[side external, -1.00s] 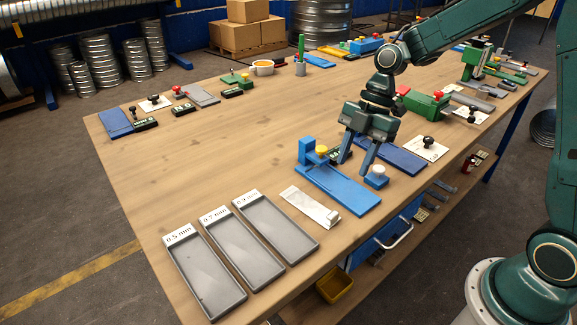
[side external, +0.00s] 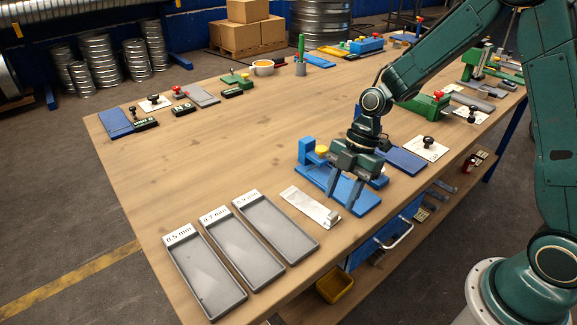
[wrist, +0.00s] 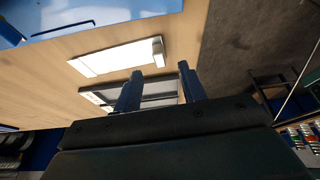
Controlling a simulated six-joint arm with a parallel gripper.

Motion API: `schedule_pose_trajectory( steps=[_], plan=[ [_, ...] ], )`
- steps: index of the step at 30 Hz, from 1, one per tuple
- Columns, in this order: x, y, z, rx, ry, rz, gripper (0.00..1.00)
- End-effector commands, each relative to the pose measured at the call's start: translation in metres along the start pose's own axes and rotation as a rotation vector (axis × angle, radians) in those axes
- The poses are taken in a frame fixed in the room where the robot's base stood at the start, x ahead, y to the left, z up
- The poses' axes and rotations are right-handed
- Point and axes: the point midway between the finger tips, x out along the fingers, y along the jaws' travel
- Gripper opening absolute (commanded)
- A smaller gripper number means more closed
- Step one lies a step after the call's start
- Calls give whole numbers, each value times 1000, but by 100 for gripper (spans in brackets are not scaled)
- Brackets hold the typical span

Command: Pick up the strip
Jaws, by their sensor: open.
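The strip (side external: 306,205) is a pale, shiny flat piece with a small raised block at its near right end. It lies on the wooden table between the grey trays and the blue fixture. It also shows in the wrist view (wrist: 115,58), bright and left of centre. My gripper (side external: 344,200) is open and empty, over the near left part of the blue fixture and just right of the strip. In the wrist view its two fingers (wrist: 160,72) stand apart with nothing between them. The strip is apart from both fingers.
Three grey trays (side external: 247,241) with thickness labels stand left of the strip. The blue fixture (side external: 365,202) with a yellow knob is right of it, partly hidden by my gripper. The table's front edge is close. The table's middle (side external: 220,140) is clear.

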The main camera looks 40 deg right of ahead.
Motion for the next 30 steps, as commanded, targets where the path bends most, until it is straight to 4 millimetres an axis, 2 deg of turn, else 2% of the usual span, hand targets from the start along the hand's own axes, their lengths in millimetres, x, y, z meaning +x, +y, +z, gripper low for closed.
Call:
schedule_pose_trajectory(
  steps=[12, 30],
  plan=[
    [42, 0, 0, -2, 0, -3, 41],
    [46, 1, 0, -1, 0, -1, 41]
  ],
)
